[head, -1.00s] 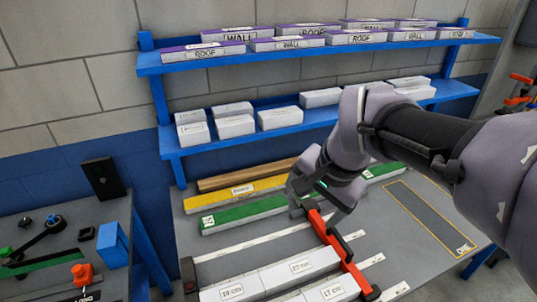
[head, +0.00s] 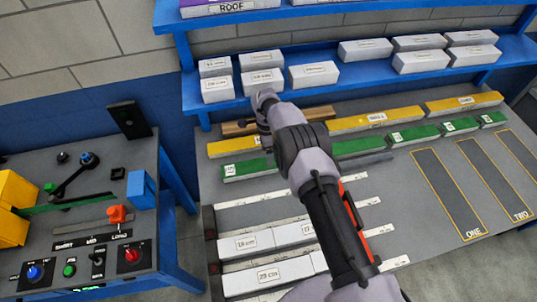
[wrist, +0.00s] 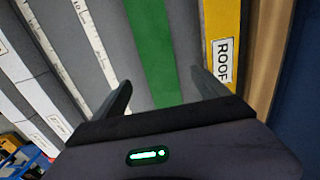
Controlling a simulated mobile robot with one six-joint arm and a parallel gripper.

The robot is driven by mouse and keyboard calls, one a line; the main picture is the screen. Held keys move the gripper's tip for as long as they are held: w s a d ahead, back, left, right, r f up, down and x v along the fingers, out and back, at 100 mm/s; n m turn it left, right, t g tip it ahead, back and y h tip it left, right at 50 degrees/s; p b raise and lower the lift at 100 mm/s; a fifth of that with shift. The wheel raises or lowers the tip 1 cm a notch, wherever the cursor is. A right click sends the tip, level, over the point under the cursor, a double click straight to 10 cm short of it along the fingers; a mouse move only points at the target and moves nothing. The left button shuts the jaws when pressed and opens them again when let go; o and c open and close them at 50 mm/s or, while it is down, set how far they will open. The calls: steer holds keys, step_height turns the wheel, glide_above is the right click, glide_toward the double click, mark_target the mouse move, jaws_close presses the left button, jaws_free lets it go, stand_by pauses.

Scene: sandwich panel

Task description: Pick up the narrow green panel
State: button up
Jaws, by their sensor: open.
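A row of green panels lies on the grey table. The long left one (head: 245,170) has a white label at its left end, and my arm hides part of the row. In the wrist view a plain green panel (wrist: 155,50) runs between my fingers, its label not visible. My gripper (wrist: 160,84) is open and empty, with one finger on each side of the green strip. I cannot tell its height above the panel. In the head view my gripper is mostly hidden by my arm, near the left green panel.
Yellow ROOF panels (wrist: 221,40) lie right behind the green row, with a brown strip (head: 240,128) behind them. White measured strips (head: 245,243) lie in front. A blue shelf (head: 350,85) with white boxes overhangs the back. A control bench (head: 85,235) stands left.

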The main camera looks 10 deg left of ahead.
steer(key=shift+s+f, duration=0.3)
steer(key=shift+f, duration=0.25)
steer(key=shift+s+f, duration=0.25)
steer(key=shift+f, duration=0.3)
steer(key=f+b, duration=0.1)
steer(key=f, duration=0.1)
steer(key=f+b, duration=0.2)
steer(key=w+f+b, duration=0.1)
steer(key=f, duration=0.2)
steer(key=shift+d+f, duration=0.1)
steer(key=shift+d, duration=0.1)
steer(key=shift+w, duration=0.1)
